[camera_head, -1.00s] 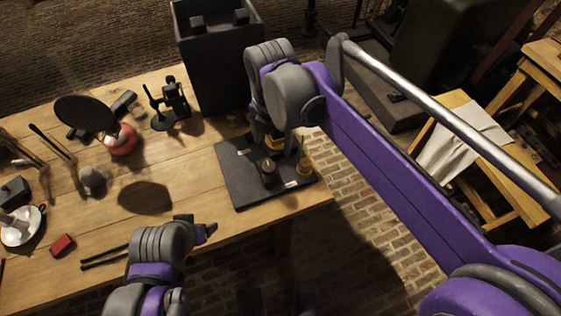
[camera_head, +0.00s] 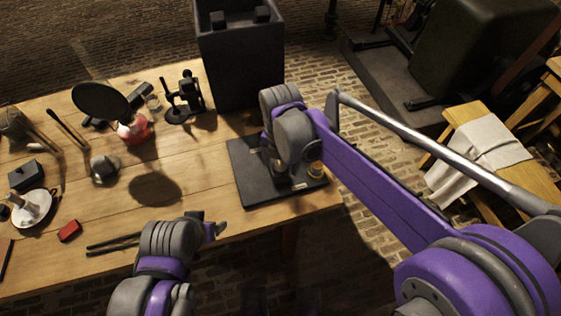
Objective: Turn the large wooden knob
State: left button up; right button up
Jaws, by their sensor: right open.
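A dark flat board (camera_head: 249,184) lies near the right end of the wooden table. A small brass-coloured round piece (camera_head: 315,169) stands on its right side. Another knob-like piece (camera_head: 280,180) is partly hidden under my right gripper; I cannot tell for certain which is the large wooden knob. My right gripper (camera_head: 277,163) points down over the board, open, its fingertips mostly hidden by its own wrist. I cannot tell whether it touches anything. My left gripper (camera_head: 212,226) is near the table's front edge, away from the board; its finger gap is unclear.
A tall black box (camera_head: 240,62) stands behind the board. A black stand (camera_head: 184,100), a red-based round mirror-like disc (camera_head: 102,101), a grey domed object (camera_head: 104,168) and a red block (camera_head: 69,231) are on the table. Thin black rods (camera_head: 115,243) lie near the front edge.

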grip_shut()
dwell(0.5)
jog(key=shift+m, duration=0.3)
